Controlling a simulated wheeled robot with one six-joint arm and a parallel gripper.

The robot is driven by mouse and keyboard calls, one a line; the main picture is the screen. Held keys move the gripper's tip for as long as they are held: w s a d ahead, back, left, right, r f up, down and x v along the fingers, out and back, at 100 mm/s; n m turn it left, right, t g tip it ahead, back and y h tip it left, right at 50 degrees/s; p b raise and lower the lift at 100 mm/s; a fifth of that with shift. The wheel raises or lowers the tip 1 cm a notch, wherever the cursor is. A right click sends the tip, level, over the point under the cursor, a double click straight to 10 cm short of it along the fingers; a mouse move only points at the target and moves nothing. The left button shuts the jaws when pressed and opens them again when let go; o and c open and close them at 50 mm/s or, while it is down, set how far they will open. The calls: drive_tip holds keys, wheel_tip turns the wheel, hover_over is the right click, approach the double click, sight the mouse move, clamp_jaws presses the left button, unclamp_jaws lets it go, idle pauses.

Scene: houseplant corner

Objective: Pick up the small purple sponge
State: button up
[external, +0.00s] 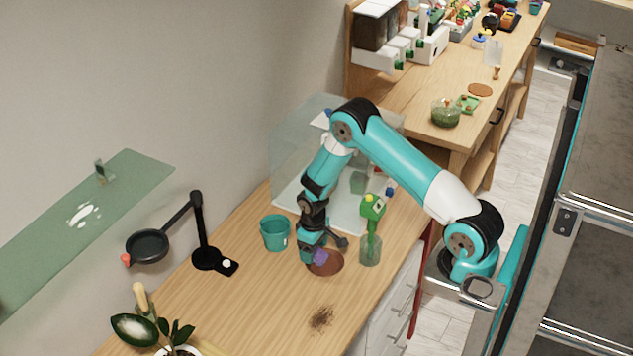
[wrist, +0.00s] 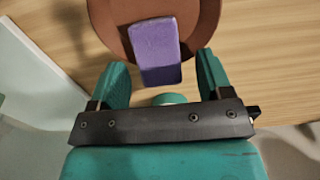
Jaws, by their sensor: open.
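The small purple sponge (external: 320,256) lies on a round brown saucer (external: 335,268) on the wooden table. In the wrist view the sponge (wrist: 155,45) is a purple block on the brown saucer (wrist: 205,14), its near end between my fingers. My gripper (external: 309,254) points down at the saucer's left side in the external view. In the wrist view my gripper (wrist: 158,80) is open, with a teal finger on each side of the sponge's near end and a gap on both sides. Whether the fingers touch the saucer cannot be told.
A teal pot (external: 275,232) stands left of my gripper. A clear glass (external: 371,250) with a green-headed tool stands close at the right. A black lamp (external: 205,257) and a plant (external: 170,335) are further left. The front table has free room around a dirt patch (external: 321,317).

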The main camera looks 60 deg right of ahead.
drive_tip(key=shift+f, duration=0.45)
drive_tip(key=shift+c, duration=0.2)
drive_tip(key=c, duration=1)
drive_tip(key=shift+r, duration=0.15)
wheel_tip(320, 180, up, 19)
drive_tip(key=b, duration=0.5)
drive_tip(key=g+b, duration=0.3)
drive_tip(key=g, duration=0.1)
approach(320, 254)
drive_tip(key=x, duration=1)
drive_tip(key=shift+f, duration=0.25)
